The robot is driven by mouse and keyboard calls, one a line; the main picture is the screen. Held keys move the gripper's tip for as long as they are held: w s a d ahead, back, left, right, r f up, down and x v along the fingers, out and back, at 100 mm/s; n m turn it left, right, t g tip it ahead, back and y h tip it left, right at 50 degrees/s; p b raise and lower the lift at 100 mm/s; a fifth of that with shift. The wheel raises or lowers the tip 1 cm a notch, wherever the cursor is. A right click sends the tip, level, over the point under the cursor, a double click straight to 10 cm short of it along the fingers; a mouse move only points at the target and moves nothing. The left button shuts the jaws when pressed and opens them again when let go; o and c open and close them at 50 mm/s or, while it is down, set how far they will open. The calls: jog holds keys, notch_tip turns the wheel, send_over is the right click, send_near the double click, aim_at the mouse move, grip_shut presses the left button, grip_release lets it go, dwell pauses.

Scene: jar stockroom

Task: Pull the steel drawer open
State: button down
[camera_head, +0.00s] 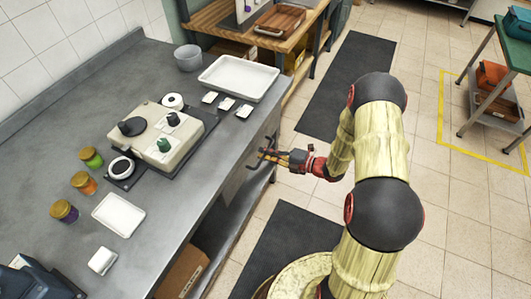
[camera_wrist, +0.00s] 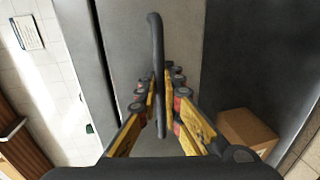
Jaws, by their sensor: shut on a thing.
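The steel drawer (camera_wrist: 121,45) is a grey front under the worktop's edge, with a dark bar handle (camera_wrist: 155,45) standing out from it. In the wrist view the handle runs up the middle of the picture, between my gripper's (camera_wrist: 162,100) yellow fingers. My gripper is shut on the handle. In the head view my gripper (camera_head: 272,157) reaches the worktop's front edge from the right, at the handle. The drawer front is mostly hidden there by the worktop's edge and the steep angle. I cannot tell exactly how far the drawer stands out.
On the steel worktop (camera_head: 60,150) are a beige machine (camera_head: 150,135), several coloured jars, a white tray (camera_head: 238,77) and a grey bowl (camera_head: 188,57). A cardboard box (camera_wrist: 245,130) sits below. Dark mats (camera_head: 345,85) lie on the tiled floor; a green-topped cart (camera_head: 510,45) stands right.

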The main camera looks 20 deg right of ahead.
dwell(0.7)
jog(key=f+p+v, duration=0.2)
jog(key=p+v, duration=0.1)
jog(key=v, duration=0.6)
jog(key=f+p+v, duration=0.2)
jog(key=p+v, duration=0.1)
jog(key=v, duration=0.7)
jog(key=s+d+f+p+v, duration=0.1)
jog(key=f+p+v, duration=0.1)
jog(key=v, duration=0.8)
jog(key=shift+s+p, duration=0.2)
jog(key=shift+p, duration=0.7)
jog(key=shift+d+f, duration=0.1)
jog(key=shift+d, duration=0.05)
jog(key=c, duration=2)
grip_release()
jog(key=v, duration=1.2)
